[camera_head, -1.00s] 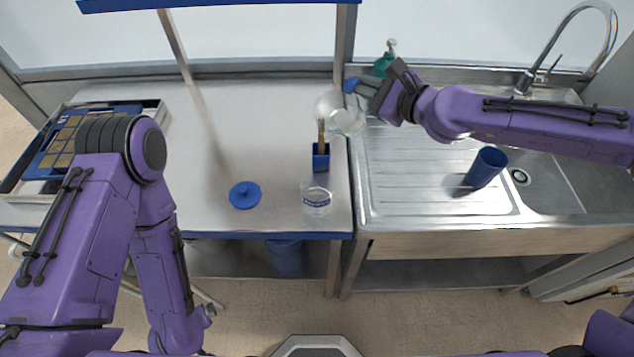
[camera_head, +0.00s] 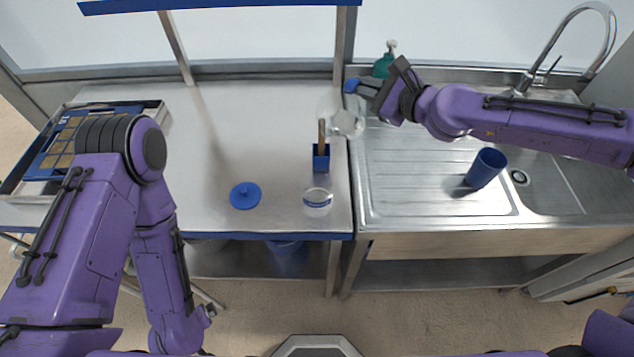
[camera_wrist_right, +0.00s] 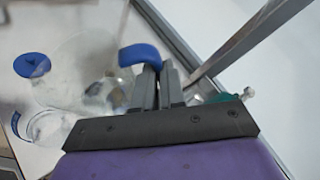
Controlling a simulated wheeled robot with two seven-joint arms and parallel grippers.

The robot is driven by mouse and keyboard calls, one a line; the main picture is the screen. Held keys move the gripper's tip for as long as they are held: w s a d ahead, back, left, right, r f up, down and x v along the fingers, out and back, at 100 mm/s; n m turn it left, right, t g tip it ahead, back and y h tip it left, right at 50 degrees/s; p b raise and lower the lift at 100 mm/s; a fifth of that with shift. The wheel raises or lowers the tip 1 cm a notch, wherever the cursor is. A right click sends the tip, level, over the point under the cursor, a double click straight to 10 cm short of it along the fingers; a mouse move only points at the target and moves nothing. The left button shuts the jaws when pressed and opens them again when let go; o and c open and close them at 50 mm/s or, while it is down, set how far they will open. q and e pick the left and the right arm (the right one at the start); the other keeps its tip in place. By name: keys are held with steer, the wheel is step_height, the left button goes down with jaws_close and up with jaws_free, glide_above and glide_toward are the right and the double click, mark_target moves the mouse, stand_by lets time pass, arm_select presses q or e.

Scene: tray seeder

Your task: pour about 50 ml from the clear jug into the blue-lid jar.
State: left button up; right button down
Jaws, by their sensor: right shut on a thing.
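The clear jug (camera_head: 332,106) is transparent with a blue handle (camera_head: 351,86), at the back right of the white table by the sink. My right gripper (camera_head: 367,89) is shut on this handle, which also shows at its fingertips in the right wrist view (camera_wrist_right: 140,55). The jug's tilt and liquid level are hard to make out. A clear open jar (camera_head: 317,203) with a blue band stands near the table's front right edge, apart from the jug. The blue lid (camera_head: 245,196) lies on the table left of the jar. My left arm is folded at the left; its gripper does not show.
A blue holder (camera_head: 321,164) with a brown-handled tool stands between jug and jar. A blue cup (camera_head: 486,168) stands on the steel drainer (camera_head: 420,190). A teal bottle (camera_head: 383,67) is behind my right gripper. A seeding tray (camera_head: 68,140) lies far left. The table's middle is clear.

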steer(key=w+d+f+m+g, duration=0.1)
steer(key=w+d+f+m, duration=0.1)
steer(key=f, duration=0.3)
steer(key=w+d+f+m+g+y+b, duration=0.1)
steer(key=w+d+f+m+g, duration=0.1)
steer(key=f, duration=0.4)
steer(key=shift+w+f+m, duration=0.3)
steer(key=shift+w+m, duration=0.4)
steer(key=shift+w, duration=0.3)
